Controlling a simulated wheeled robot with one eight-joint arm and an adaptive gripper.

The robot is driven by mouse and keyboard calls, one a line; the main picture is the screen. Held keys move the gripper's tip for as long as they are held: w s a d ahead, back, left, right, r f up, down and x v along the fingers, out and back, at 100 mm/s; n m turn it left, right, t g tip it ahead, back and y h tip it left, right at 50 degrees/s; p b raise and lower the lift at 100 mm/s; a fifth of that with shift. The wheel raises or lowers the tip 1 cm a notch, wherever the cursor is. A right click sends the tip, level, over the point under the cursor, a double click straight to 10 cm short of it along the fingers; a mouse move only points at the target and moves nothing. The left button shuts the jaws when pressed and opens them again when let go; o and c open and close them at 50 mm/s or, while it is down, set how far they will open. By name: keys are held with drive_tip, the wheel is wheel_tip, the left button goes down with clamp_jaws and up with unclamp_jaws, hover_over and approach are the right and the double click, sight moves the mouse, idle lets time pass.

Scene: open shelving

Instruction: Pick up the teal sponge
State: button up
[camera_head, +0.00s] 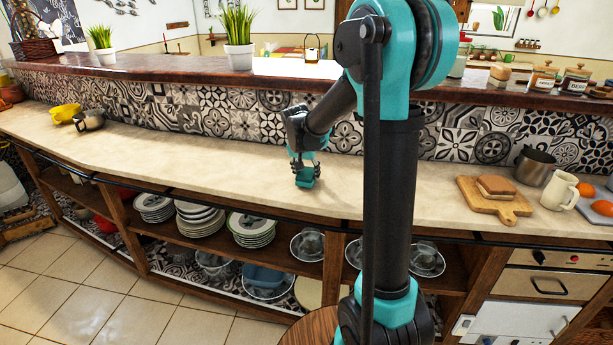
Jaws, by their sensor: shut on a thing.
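My gripper (305,178) is at the counter (228,170), left of my arm's column, pointing down. A small teal thing shows at its fingertips, low over the counter; it looks like the teal sponge (304,182). My gripper is shut on it. Most of the sponge is hidden by the fingers, and I cannot tell whether it touches the counter.
A cutting board (510,209) with a sandwich, a metal pot (535,166) and a cream jug (559,191) stand on the right. A yellow bowl (64,113) is far left. Stacked plates (253,229) fill the shelf below.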

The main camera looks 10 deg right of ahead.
sight(306, 173)
wheel_tip(306, 173, up, 19)
idle(0.4)
